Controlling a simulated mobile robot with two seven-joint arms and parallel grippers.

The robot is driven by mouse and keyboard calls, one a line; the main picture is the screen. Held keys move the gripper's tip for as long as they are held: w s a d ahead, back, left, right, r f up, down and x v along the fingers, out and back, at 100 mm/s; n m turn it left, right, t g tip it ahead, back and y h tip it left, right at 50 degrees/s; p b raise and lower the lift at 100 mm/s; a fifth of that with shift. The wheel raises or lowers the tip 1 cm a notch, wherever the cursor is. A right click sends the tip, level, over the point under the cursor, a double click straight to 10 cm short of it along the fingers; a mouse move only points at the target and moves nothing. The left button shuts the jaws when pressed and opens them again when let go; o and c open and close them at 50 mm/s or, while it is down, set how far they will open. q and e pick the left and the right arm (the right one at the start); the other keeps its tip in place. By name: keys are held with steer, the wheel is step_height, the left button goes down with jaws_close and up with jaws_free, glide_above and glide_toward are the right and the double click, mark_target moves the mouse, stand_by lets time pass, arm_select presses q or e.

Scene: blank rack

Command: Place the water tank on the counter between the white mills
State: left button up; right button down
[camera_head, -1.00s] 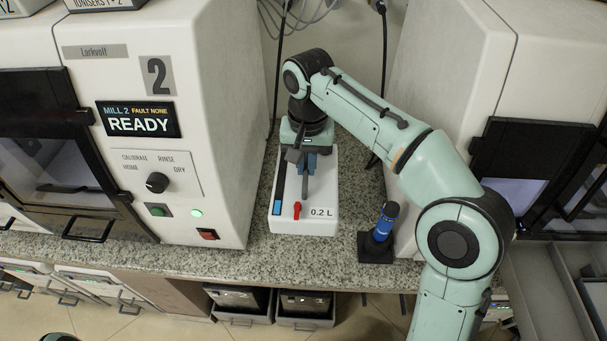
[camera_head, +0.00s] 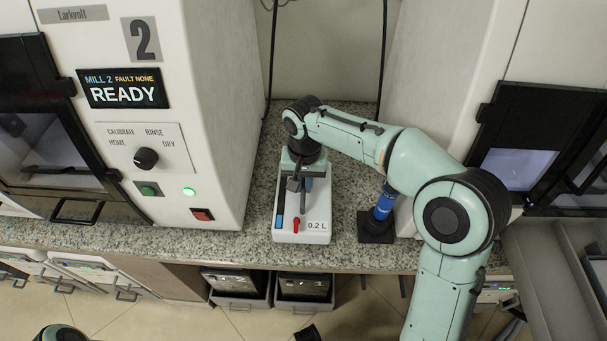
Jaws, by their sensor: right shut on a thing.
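The water tank (camera_head: 315,238) is a white box with a blue level strip, a red tap and a "0.2 L" label. It stands upright on, or just above, the speckled counter (camera_head: 262,185), between the white mill marked 2 (camera_head: 215,110) on the left and the white mill (camera_head: 430,75) on the right. My right gripper (camera_head: 304,186) is over the tank and shut on its top handle, which is partly hidden by the gripper. I cannot tell whether the tank's base touches the counter.
A blue cylinder in a black stand (camera_head: 376,226) is close to the right of the tank, partly behind my right arm. Two grey bins (camera_head: 240,301) sit below the counter. Bare counter shows behind the tank, and dark cables hang at the back.

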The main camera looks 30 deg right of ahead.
steer(key=shift+f, duration=0.75)
steer(key=shift+f, duration=0.15)
steer(key=c, duration=1.2)
jaws_free()
steer(key=shift+f, duration=0.1)
steer(key=shift+o, duration=0.2)
step_height(320, 180, up, 12)
steer(key=p, duration=0.2)
steer(key=shift+r, duration=0.25)
